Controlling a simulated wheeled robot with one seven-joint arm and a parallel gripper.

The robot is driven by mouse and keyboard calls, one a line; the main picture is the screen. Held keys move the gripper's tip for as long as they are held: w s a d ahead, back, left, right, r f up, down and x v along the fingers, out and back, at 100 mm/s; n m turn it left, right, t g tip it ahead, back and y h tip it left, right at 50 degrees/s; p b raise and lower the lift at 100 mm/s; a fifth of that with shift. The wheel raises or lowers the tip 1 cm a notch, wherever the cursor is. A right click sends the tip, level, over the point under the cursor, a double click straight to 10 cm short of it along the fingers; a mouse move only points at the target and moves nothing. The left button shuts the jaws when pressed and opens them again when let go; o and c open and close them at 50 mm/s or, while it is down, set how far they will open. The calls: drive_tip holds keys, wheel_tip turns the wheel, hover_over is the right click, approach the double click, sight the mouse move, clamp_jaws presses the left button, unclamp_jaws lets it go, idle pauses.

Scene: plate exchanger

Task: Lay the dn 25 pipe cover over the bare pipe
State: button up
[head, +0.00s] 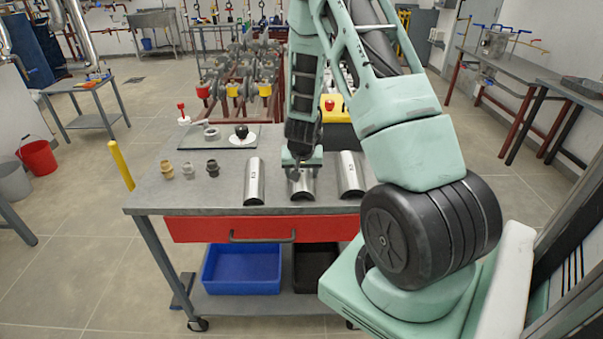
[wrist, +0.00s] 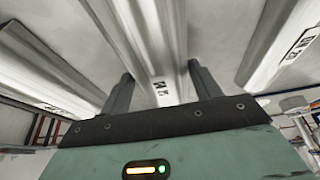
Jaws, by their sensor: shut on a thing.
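Three silver half-round pipe covers stand in a row on the grey trolley top in the head view: a left cover (head: 253,184), a middle cover (head: 303,187) and a right cover (head: 350,177). Each has a small dark label, too small to read surely, so I cannot tell which is dn 25. My gripper (head: 301,166) is shut on the middle cover, from above. In the wrist view, my gripper's fingers (wrist: 160,75) stand on both sides of the middle cover (wrist: 158,60). My arm partly hides this cover. I cannot pick out the bare pipe.
The trolley top (head: 222,200) also holds several small fittings (head: 190,170) and a plate with a black-knobbed part (head: 241,132). A yellow post (head: 121,165) stands at its left edge. Red-framed pipework (head: 240,80) stands behind. A blue bin (head: 241,268) sits below.

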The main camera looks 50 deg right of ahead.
drive_tip(key=shift+f, duration=0.2)
drive_tip(key=o, duration=0.9)
drive_tip(key=shift+o, duration=0.2)
